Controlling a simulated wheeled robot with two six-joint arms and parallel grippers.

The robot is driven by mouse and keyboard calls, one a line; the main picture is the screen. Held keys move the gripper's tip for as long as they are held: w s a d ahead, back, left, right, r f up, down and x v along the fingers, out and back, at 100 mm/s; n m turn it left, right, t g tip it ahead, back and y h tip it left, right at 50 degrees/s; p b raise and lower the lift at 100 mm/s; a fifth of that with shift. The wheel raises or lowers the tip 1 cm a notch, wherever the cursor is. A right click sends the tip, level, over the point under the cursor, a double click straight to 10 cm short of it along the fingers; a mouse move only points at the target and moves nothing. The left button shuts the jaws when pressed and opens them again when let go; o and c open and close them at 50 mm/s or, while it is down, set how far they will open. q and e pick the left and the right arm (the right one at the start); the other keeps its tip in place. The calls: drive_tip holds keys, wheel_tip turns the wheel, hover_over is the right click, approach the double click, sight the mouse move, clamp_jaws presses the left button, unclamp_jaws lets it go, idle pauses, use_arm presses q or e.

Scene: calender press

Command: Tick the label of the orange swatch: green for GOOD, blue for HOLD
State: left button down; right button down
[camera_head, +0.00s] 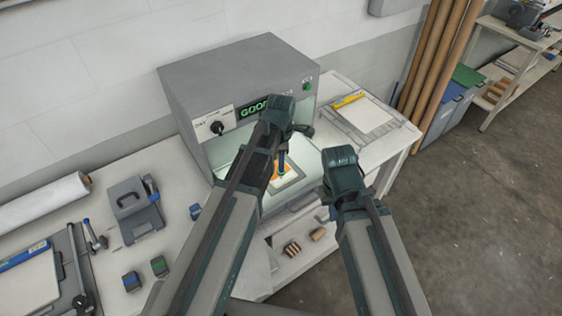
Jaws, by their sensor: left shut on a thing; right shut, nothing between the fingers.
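The orange swatch (289,167) lies on a pale card inside the lit opening of a grey cabinet (235,70). The cabinet's display (251,108) shows green letters that read GOOD; my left arm covers its right part. My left gripper (283,148) is over the swatch and shut on a slim dark pen-like thing that points down at it. The pen's colour, and whether its tip touches, cannot be told. The label's markings are too small to read. My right gripper (340,158) is shut and empty, right of the cabinet opening.
A blue-topped block (132,282) and a green-topped block (160,266) stand on the bench at front left. Small rolls lie on a lower shelf.

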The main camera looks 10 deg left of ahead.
use_arm(q)
drive_tip(key=shift+f, duration=0.35)
drive_tip(key=shift+d, duration=0.2)
idle(0.9)
drive_tip(key=shift+d+r, duration=0.1)
drive_tip(key=shift+d, duration=0.25)
idle(0.4)
drive_tip(key=shift+w, duration=0.2)
idle(0.3)
drive_tip(key=shift+w, duration=0.35)
drive_tip(key=shift+w, duration=0.15)
idle(1.5)
drive_tip(key=shift+w+d, duration=0.1)
drive_tip(key=shift+w, duration=0.3)
